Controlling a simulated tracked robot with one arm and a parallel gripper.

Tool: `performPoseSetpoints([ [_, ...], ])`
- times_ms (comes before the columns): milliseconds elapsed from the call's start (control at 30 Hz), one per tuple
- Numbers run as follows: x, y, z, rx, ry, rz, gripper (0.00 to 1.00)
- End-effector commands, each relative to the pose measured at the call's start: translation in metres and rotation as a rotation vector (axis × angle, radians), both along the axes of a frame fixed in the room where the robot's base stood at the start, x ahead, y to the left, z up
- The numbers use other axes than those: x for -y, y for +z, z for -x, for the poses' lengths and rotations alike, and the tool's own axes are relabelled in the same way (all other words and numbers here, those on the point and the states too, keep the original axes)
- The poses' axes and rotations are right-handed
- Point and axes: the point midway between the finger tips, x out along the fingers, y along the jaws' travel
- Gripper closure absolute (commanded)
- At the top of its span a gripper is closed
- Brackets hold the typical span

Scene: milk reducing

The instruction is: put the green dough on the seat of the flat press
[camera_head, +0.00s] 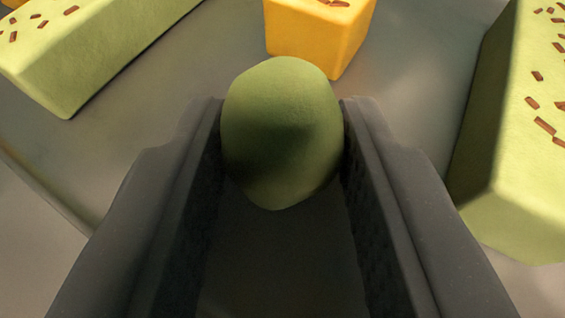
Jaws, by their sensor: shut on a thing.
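The green dough (282,130) is a rounded, slightly lumpy ball in the upper middle of the view. My gripper (282,135) has one dark finger on each side of the dough and is shut on it near the fingertips. The lower part of the dough is in shadow. How far the dough is above the surface is hard to tell. No flat press or seat can be made out in this view.
A grey surface (215,60) lies below. A yellow block (315,38) is just beyond the dough. A long green block with brown flecks (85,50) lies at upper left, and another green block (515,150) is close on the right. Bare surface shows at left.

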Motion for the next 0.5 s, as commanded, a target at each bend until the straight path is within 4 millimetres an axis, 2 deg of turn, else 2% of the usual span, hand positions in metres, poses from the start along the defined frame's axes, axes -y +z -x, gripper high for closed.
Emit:
performPoseSetpoints([
  [133,0.0004,-0.0022,0.0000,0.000,-0.001,0.000,0.92],
  [167,0.0003,-0.0026,0.0000,0.000,-0.001,0.000,0.68],
  [233,0.0004,-0.0019,0.0000,0.000,-0.001,0.000,0.49],
  [500,0.0005,-0.0015,0.0000,0.000,-0.001,0.000,0.49],
])
